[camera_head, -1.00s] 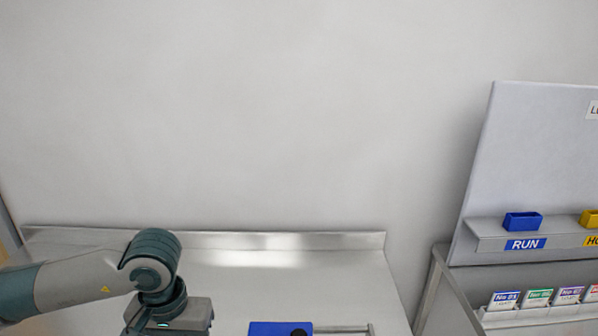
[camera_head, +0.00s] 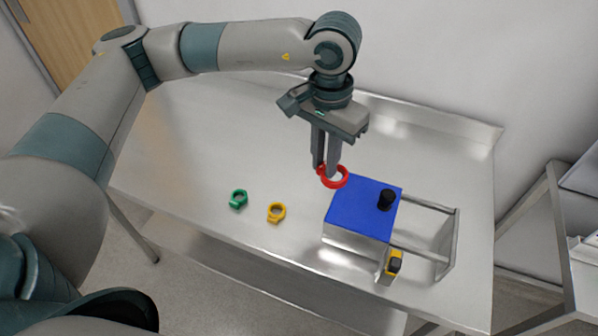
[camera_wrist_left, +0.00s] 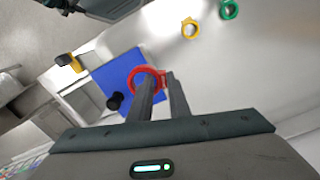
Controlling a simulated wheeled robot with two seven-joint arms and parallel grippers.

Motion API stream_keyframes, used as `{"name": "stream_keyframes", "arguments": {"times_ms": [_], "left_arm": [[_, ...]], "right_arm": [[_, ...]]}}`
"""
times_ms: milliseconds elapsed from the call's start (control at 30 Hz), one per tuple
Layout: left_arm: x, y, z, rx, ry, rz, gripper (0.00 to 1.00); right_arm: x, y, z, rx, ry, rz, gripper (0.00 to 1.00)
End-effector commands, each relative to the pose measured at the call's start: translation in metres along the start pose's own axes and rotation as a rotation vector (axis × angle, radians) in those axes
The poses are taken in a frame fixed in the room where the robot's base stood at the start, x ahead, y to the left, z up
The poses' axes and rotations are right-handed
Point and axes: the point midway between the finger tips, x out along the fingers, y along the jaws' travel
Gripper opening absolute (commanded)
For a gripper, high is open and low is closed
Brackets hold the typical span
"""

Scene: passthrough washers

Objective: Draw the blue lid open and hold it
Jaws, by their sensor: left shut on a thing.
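The blue lid (camera_head: 358,210) lies flat on a metal box (camera_head: 352,243) on the bench, with a black knob (camera_head: 386,199) near its right side. It also shows in the left wrist view (camera_wrist_left: 122,73). Two metal rails run from the box to the right, and the space between them is uncovered. My left gripper (camera_head: 326,166) points down just behind the lid's far left corner, shut on a red ring (camera_head: 346,178). In the left wrist view the ring (camera_wrist_left: 134,84) sits at the fingertips, overlapping the lid's edge. My right gripper is out of view.
A green ring (camera_head: 238,199) and a yellow ring (camera_head: 277,213) lie on the metal bench (camera_head: 190,150) left of the box. A yellow and black piece (camera_head: 394,264) is at the box's front right. The bench's left part is clear.

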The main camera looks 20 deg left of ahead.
Motion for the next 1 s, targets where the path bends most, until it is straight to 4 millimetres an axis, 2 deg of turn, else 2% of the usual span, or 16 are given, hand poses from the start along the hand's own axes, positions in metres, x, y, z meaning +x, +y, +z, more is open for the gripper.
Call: {"name": "stream_keyframes", "arguments": {"times_ms": [100,300,767,800,1000], "left_arm": [[-0.019,0.015,-0.018,0.087,0.005,-0.007,0.00],[-0.037,0.031,-0.034,0.180,0.004,-0.015,0.00],[-0.042,0.034,-0.038,0.203,0.004,-0.016,0.00],[-0.042,0.034,-0.038,0.203,0.004,-0.016,0.00],[-0.042,0.034,-0.037,0.202,0.004,-0.016,0.00]], "right_arm": [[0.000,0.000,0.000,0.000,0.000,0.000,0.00],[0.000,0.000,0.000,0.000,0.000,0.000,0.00],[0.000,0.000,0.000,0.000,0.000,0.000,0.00],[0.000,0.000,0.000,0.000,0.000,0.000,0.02],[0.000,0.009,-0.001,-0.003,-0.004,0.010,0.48]]}}
